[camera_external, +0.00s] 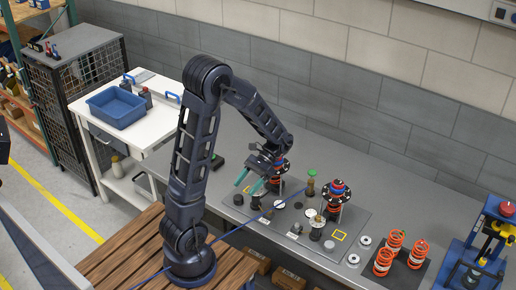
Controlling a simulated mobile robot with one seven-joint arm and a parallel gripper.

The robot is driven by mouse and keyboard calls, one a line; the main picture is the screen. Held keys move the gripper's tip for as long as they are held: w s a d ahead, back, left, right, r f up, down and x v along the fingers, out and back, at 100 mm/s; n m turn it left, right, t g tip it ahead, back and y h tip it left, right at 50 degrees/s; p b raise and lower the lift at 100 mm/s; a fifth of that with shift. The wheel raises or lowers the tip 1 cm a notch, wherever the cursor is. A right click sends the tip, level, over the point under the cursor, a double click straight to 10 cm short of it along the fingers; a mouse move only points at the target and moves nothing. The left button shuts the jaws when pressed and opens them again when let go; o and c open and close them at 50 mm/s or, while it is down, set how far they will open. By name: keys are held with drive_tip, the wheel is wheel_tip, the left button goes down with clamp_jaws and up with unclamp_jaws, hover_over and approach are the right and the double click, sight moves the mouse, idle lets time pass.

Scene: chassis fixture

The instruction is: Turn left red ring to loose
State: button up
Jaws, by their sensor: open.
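Two upright strut assemblies stand on the dark fixture plate (355,220). The left one (275,183) has an orange-red coil low down and a dark top with a small left red ring (279,161). The right one (332,208) is similar, with a red and blue top (337,186). My gripper (249,182), with teal fingers, is open and seems empty. It points down and to the left, just left of the left assembly. My wrist partly hides that assembly, and I cannot tell whether a finger touches it.
Small round parts and a green-topped piece (311,175) lie between the assemblies. Several orange springs (383,262) stand on a dark mat at right, beside a blue press (480,262). A blue bin (115,107) sits on a white cart. The bench behind the plate is clear.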

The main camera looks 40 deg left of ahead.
drive_tip(key=w+d+r+m+t+y, duration=0.4)
drive_tip(key=w+r+m+t+y, duration=0.1)
drive_tip(key=w+m+t+y, duration=0.35)
drive_tip(key=w+d+r+m+t+y, duration=0.3)
drive_tip(key=w+r+m+t+y, duration=0.2)
drive_tip(key=w+m+t+y, duration=0.4)
wheel_tip(320, 180, down, 11)
drive_tip(key=w+g+h, duration=0.1)
drive_tip(key=w+h, duration=0.1)
drive_tip(key=shift+m, duration=0.25)
drive_tip(key=x, duration=1)
drive_tip(key=shift+s+a+r, duration=0.1)
drive_tip(key=shift+s+a, duration=0.05)
drive_tip(key=shift+a, duration=0.25)
drive_tip(key=c, duration=1)
drive_tip(key=shift+o, duration=0.2)
